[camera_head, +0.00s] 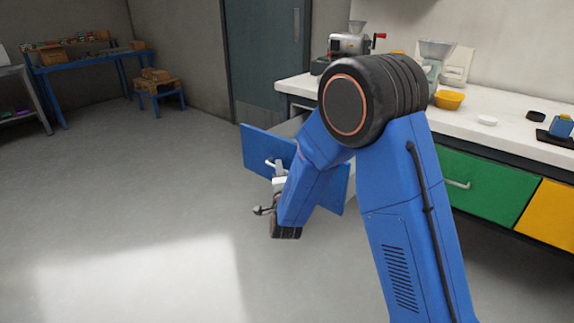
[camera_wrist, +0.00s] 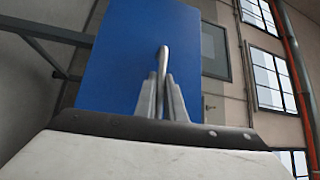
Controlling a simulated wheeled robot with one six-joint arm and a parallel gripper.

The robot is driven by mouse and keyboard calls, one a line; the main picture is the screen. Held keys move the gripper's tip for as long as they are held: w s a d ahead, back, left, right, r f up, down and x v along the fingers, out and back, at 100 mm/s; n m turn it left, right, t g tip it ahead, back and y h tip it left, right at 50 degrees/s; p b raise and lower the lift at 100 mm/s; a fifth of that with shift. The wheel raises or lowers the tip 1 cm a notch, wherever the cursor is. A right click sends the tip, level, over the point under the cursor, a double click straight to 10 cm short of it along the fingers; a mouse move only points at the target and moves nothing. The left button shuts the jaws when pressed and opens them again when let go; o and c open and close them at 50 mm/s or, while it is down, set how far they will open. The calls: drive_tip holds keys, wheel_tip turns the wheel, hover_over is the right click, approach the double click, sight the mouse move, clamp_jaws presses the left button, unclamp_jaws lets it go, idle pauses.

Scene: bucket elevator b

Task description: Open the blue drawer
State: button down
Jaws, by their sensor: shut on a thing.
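The blue drawer (camera_head: 262,143) stands pulled well out from under the white counter, with its pale side wall (camera_head: 288,127) showing behind the front. Its metal handle (camera_head: 271,162) is on the front panel. My gripper (camera_head: 281,172) is at the handle, shut on it. In the wrist view the blue drawer front (camera_wrist: 125,60) fills the middle, and the two fingers of my gripper (camera_wrist: 161,98) close around the handle (camera_wrist: 163,58). My arm hides the middle and part of the right side of the drawer front in the head view.
The white counter (camera_head: 510,137) runs along the right wall, with a green drawer (camera_head: 490,185) and a yellow drawer (camera_head: 550,212) below it. A grinder (camera_head: 350,42) and a yellow bowl (camera_head: 449,99) stand on top. Open grey floor (camera_head: 130,200) lies to the left.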

drive_tip(key=shift+s+a+f, duration=0.1)
drive_tip(key=shift+s+a, duration=0.2)
drive_tip(key=shift+s, duration=0.1)
drive_tip(key=c, duration=2.1)
unclamp_jaws()
drive_tip(key=shift+s, duration=0.1)
